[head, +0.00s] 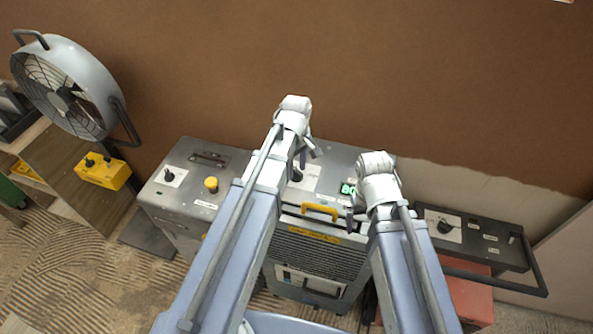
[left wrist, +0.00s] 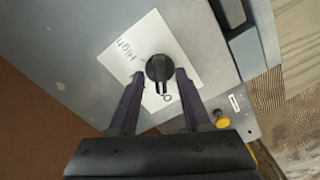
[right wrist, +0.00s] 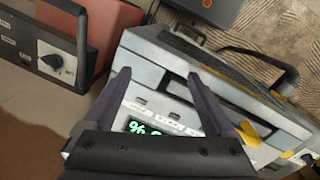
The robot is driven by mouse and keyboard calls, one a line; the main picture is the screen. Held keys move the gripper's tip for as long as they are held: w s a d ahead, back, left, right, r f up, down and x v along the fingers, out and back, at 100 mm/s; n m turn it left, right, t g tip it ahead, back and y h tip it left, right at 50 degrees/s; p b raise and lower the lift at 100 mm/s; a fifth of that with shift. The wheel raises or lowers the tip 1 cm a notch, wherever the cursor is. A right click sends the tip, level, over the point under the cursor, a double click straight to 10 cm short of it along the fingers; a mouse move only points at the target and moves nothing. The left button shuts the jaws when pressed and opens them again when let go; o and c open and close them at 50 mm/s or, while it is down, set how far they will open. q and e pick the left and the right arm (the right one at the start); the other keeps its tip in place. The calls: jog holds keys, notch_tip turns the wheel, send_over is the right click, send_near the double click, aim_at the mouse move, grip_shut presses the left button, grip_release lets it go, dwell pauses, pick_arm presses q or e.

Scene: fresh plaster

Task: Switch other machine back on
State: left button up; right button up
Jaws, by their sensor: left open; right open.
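The middle grey machine (head: 330,170) has a black rotary knob (head: 297,175) on a white plate and a lit green display (head: 348,189). My left gripper (head: 311,153) is open over this machine. In the left wrist view the knob (left wrist: 159,69) sits between the open fingertips, its pointer towards the "0" mark; contact cannot be told. My right gripper (head: 353,213) is open and empty above the machine's right part, near the display, which also shows in the right wrist view (right wrist: 140,128). The left grey machine (head: 190,195) has a black knob (head: 168,176) and a yellow button (head: 211,184).
A dark control unit (head: 478,240) with a knob and bar handle stands at right above a red case (head: 470,300). A fan (head: 75,85) and yellow switch box (head: 102,172) are at left. A brown wall (head: 430,80) rises behind the machines.

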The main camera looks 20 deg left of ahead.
pick_arm(q)
grip_shut()
dwell(0.3)
dwell(0.3)
